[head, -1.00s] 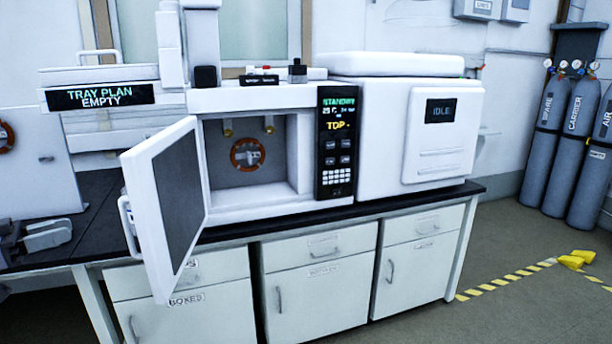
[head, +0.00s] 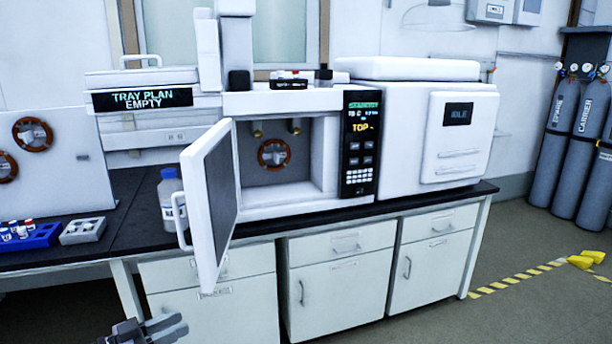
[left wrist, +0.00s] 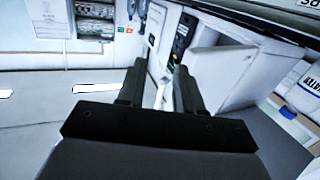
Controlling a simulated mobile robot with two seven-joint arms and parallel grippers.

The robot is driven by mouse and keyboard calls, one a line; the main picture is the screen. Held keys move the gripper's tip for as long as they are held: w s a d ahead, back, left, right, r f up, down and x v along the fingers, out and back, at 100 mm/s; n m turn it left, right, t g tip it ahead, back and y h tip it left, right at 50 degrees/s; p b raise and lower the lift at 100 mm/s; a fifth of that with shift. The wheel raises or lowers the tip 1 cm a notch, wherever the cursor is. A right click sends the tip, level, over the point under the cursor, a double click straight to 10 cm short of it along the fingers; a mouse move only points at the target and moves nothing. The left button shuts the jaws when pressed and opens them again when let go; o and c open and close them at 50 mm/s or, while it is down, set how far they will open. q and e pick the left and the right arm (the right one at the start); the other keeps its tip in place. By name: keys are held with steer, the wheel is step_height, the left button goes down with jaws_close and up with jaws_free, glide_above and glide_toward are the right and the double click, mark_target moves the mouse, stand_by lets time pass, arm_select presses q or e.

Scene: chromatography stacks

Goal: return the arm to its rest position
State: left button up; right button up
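My left gripper (head: 160,330) shows at the bottom left of the head view, below the bench top and in front of the cabinets. In the left wrist view its two dark fingers (left wrist: 158,90) stand apart with nothing between them, so it is open and empty. Only the end of this arm shows in the head view. My right gripper is in neither view.
The chromatograph's white door (head: 212,205) hangs open past the bench's front edge. A blue-capped bottle (head: 170,200) stands left of it. A blue vial rack (head: 30,236) and a grey tray (head: 83,231) lie further left.

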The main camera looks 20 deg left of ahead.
arm_select(q)
steer(key=s+d+f+n+y+p, duration=0.1)
steer(key=s+d+f+y, duration=0.1)
steer(key=s+d+f, duration=0.45)
steer(key=s+d+f+n+y+p, duration=0.1)
steer(key=s+d+f+n+y, duration=0.15)
steer(key=d, duration=0.75)
steer(key=s+d+g+y, duration=0.1)
steer(key=s+d+g, duration=0.1)
steer(key=s, duration=0.3)
steer(key=s+d+f+g+y+p, duration=0.1)
steer(key=s+d+g+y, duration=0.1)
steer(key=s, duration=0.3)
steer(key=shift+d+f, duration=0.25)
steer(key=shift+d, duration=0.55)
steer(key=shift+s+a, duration=0.1)
